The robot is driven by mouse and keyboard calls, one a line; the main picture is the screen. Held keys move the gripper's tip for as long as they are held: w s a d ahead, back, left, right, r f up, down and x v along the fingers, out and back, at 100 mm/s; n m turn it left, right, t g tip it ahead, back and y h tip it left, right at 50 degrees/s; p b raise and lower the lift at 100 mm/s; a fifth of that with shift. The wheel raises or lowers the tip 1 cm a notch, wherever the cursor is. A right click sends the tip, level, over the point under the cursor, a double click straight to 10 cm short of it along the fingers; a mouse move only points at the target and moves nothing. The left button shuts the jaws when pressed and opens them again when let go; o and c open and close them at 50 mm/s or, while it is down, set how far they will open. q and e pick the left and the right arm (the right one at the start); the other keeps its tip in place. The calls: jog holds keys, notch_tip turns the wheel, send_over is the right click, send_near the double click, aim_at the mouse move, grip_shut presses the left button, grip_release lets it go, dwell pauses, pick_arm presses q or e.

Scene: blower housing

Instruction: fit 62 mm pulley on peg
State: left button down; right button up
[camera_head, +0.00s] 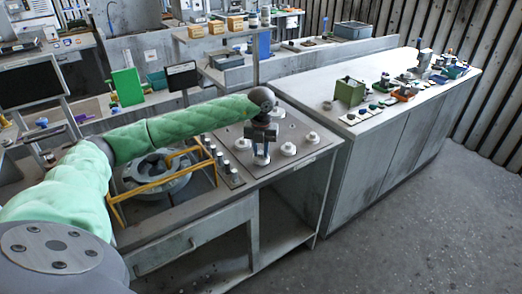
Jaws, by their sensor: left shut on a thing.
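My left gripper (262,150) points down over the grey plate (300,165) on the workbench and is shut on a pale round pulley (261,161). The pulley is low, at or just above the plate; I cannot tell whether it touches. Other pale round pulleys stand on the plate: one (288,149) just right of the gripper, one (312,137) farther right, and one (278,113) behind. Their sizes are too small to tell apart. A grey ring-shaped housing (172,187) sits left of the plate; no peg on it can be made out. My right gripper is not in view.
A yellow frame (150,188) stands around the housing. A post (255,62) and shelf rise behind. A long grey cabinet (390,125) with small items stands to the right; the floor in front is clear.

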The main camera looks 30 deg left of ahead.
pick_arm(q)
jog(key=shift+f+b, duration=0.55)
jog(key=shift+f, duration=0.15)
dwell(0.4)
jog(key=c, duration=1.1)
grip_release()
jog(key=shift+c, duration=0.2)
jog(key=shift+r, duration=0.1)
jog(key=shift+r+p, duration=1.35)
jog(key=shift+r, duration=2.35)
jog(key=shift+f, duration=0.1)
